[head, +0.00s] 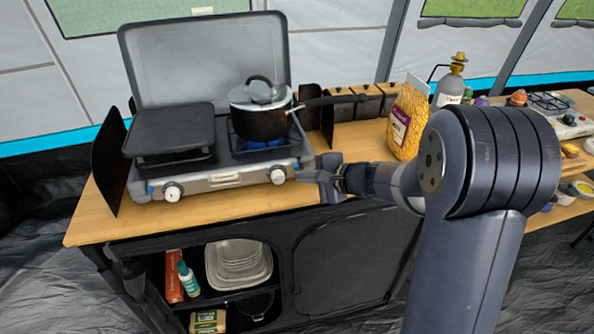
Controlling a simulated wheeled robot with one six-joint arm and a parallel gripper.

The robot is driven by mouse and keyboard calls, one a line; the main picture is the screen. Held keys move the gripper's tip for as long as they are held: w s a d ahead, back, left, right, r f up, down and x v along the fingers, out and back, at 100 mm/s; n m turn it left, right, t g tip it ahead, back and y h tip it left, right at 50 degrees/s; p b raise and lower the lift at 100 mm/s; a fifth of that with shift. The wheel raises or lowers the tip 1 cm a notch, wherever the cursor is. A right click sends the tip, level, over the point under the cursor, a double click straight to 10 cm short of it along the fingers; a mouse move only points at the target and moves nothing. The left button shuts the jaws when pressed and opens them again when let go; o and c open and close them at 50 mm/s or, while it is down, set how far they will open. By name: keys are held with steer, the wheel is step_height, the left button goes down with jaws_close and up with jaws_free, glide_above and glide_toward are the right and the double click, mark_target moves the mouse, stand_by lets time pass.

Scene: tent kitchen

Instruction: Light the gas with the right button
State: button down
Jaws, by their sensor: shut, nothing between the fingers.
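The grey two-burner gas stove (222,180) stands on the wooden counter with its lid raised. Its right knob (278,175) and left knob (172,192) sit on the front panel, white and round. A small blue button shows near each end of the panel; the right one (296,166) is beside the right knob. A blue flame (262,143) shows under the black pot (260,120) on the right burner. A black griddle (172,130) covers the left burner. My gripper (308,172) is shut and empty, just right of the panel's right end; whether it touches the stove I cannot tell.
A yellow pasta bag (408,118) and a grey gas bottle (450,85) stand to the right, behind my arm. The pot's handle (330,101) sticks out to the right. Dark windshields (108,165) flank the stove. The counter (350,145) is bare between stove and bag.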

steer(key=shift+s, duration=0.15)
steer(key=shift+s+d+f+b, duration=0.1)
steer(key=shift+s+d+b, duration=0.1)
steer(key=shift+s+b, duration=0.25)
steer(key=shift+s+d+b, duration=0.15)
steer(key=shift+s+b, duration=0.1)
steer(key=shift+s, duration=0.4)
steer(key=shift+s+d+b, duration=0.2)
steer(key=shift+s, duration=0.4)
steer(key=shift+s+d+b, duration=0.15)
steer(key=shift+s, duration=0.45)
steer(key=shift+w, duration=0.1)
steer(key=shift+w+a+r+p, duration=0.2)
steer(key=shift+w+p, duration=0.15)
steer(key=shift+w, duration=0.2)
steer(key=shift+w+a+r+p, duration=0.15)
steer(key=shift+w+p, duration=0.15)
steer(key=shift+w, duration=0.25)
steer(key=shift+w+p, duration=0.1)
steer(key=shift+p, duration=0.4)
steer(key=shift+s+p, duration=0.2)
steer(key=shift+p, duration=0.65)
steer(key=shift+p, duration=0.4)
